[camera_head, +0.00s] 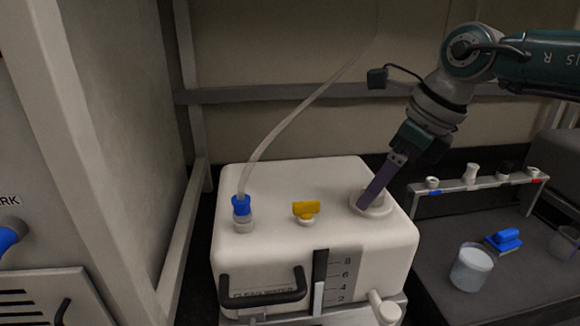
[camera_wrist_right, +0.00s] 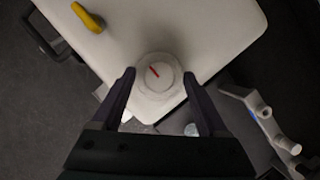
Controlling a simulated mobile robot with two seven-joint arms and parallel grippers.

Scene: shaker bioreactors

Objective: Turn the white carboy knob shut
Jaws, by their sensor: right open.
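The white carboy (camera_head: 290,240) has a round white knob (camera_head: 380,209) on a raised collar at its top right. In the right wrist view the knob (camera_wrist_right: 160,80) shows from above with a short red line on it, slanting from upper left to lower right. My right gripper (camera_head: 364,203) points down at the knob, its finger hiding part of it in the head view. In the right wrist view the gripper (camera_wrist_right: 159,76) is open, its two dark fingers on either side of the knob with gaps showing. My left gripper is not in view.
On the carboy top are a yellow handle (camera_head: 306,209) and a blue-capped fitting (camera_head: 241,206) with a clear tube rising from it. A white spigot (camera_head: 386,308) sticks out in front. To the right are a small rack (camera_head: 480,184), a beaker (camera_head: 471,268) and a blue object (camera_head: 505,239).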

